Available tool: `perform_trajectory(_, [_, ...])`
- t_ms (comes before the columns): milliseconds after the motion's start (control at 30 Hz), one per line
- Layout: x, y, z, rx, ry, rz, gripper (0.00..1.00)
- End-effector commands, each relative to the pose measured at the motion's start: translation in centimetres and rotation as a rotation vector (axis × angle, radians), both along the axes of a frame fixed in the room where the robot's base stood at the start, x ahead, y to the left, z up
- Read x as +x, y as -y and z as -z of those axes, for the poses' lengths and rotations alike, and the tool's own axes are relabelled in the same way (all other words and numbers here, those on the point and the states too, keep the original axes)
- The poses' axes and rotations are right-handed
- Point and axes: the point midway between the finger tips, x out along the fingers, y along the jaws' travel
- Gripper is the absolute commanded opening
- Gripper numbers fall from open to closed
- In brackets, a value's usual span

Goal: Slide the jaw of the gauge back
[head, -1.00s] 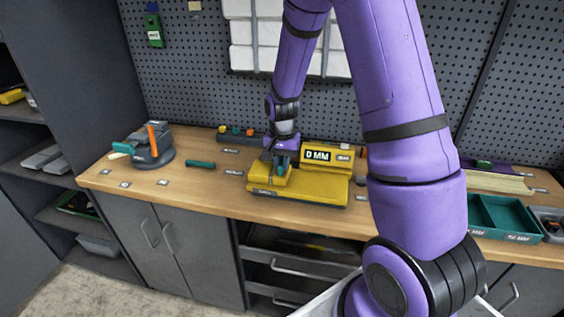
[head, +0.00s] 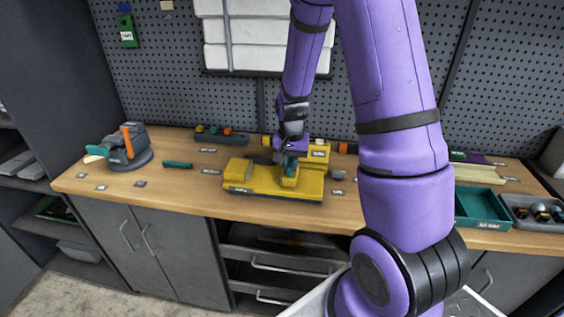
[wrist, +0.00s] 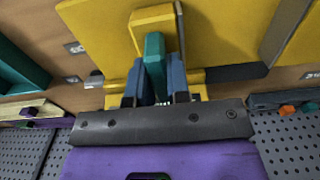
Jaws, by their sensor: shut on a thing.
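The yellow gauge (head: 245,178) sits on the wooden bench, with its long base running left to right. Its yellow jaw (head: 289,182) stands right of the middle of the base. In the wrist view the jaw (wrist: 152,18) carries a teal grip (wrist: 154,62). My gripper (head: 290,162) is shut on this teal grip, one finger on each side. The gauge's display is mostly hidden behind my gripper; only its right part shows.
A dark vise-like device (head: 128,150) with an orange handle stands at the bench's left. A teal bar (head: 177,165) lies between it and the gauge. A teal tray (head: 481,207) is at the right. A pegboard wall (head: 170,80) rises behind.

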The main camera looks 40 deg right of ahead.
Motion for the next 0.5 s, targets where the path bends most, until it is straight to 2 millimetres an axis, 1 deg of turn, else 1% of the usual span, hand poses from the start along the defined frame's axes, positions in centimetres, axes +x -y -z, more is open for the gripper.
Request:
perform_trajectory(33, [-0.22,0.29,0.01,-0.002,-0.002,0.001,0.0])
perform_trajectory(233, [-0.3,0.37,0.03,-0.003,-0.004,0.002,0.0])
perform_trajectory(267, [-0.31,0.37,0.03,-0.002,-0.005,0.002,0.19])
perform_trajectory(300, [-0.33,0.38,0.03,-0.002,-0.005,0.003,0.28])
perform_trajectory(367, [-0.31,0.36,0.03,-0.002,-0.005,0.003,0.42])
perform_trajectory(500, [-0.24,0.27,0.03,-0.001,-0.004,0.002,0.43])
